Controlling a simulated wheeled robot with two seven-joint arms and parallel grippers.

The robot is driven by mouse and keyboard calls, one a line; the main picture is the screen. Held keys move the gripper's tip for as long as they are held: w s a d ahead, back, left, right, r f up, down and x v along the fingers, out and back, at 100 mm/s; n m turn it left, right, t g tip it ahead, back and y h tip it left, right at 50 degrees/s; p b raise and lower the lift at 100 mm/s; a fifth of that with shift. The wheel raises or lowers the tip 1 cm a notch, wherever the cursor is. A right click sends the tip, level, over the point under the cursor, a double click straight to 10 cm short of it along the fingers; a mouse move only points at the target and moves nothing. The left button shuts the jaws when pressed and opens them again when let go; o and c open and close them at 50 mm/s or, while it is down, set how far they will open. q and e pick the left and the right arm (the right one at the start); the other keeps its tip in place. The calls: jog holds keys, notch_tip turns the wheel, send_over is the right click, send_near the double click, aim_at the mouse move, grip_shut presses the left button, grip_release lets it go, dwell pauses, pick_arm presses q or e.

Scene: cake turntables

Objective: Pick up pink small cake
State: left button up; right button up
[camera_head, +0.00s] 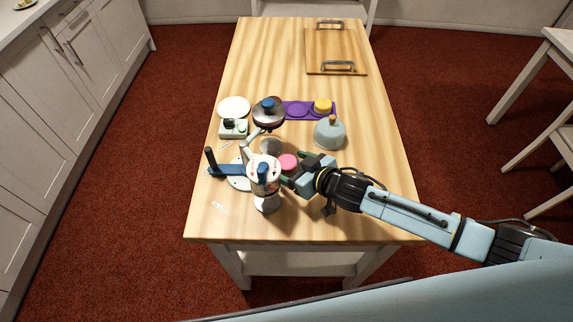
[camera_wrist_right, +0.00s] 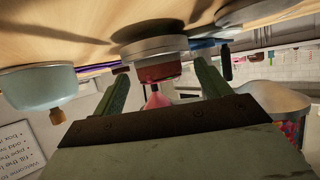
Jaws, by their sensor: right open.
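The pink small cake (camera_head: 288,161) stands near the middle of the table's front half, just left of my right gripper (camera_head: 293,170). In the right wrist view, which is upside down, the cake (camera_wrist_right: 158,72) has a reddish-brown body and a pink pointed top. It rests on a round grey metal stand (camera_wrist_right: 140,48). My right gripper (camera_wrist_right: 160,70) is open, with one green finger on each side of the cake. A gap shows between the cake and the fingers. I cannot tell exactly how far the fingertips reach past it. My left gripper is not in view.
A metal dispenser (camera_head: 264,178) with a blue top stands close left of the cake. A blue-grey dome (camera_head: 329,134) stands behind my right gripper. A purple tray (camera_head: 311,117) with a yellow cake (camera_head: 322,104) lies farther back.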

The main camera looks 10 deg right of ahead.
jog(key=shift+w+a+f, duration=0.25)
jog(key=shift+w+a, duration=0.05)
jog(key=shift+w, duration=0.1)
jog(key=c, duration=1.2)
